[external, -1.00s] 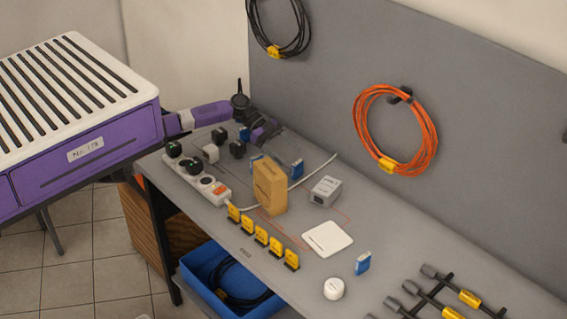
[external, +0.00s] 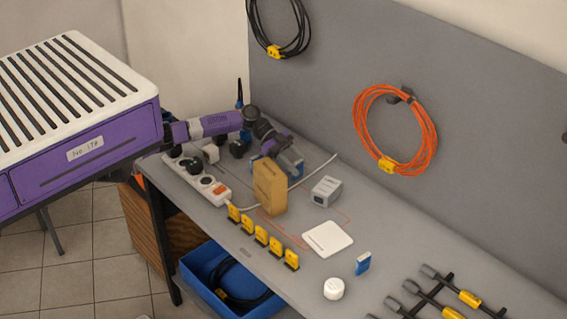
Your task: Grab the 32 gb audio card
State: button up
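A small blue card with a pale label (external: 363,263) stands on the grey bench near its front right part. Its print is too small to read, so I cannot tell if it is the 32 gb audio card. My gripper (external: 289,165) is low over the back of the bench, behind the brown cardboard box (external: 270,187) and well to the left of that card. Blue parts show at the gripper's end. The box hides part of it, so I cannot tell how its fingers stand or whether anything is between them.
A white power strip (external: 205,185), a row of yellow tags (external: 262,237), a grey block (external: 326,191), a white flat pad (external: 328,239) and a white round puck (external: 334,289) stand on the bench (external: 390,240). A grey panel (external: 480,130) rises behind.

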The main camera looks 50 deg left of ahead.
jog(key=c, duration=0.3)
jog(key=shift+r, duration=0.15)
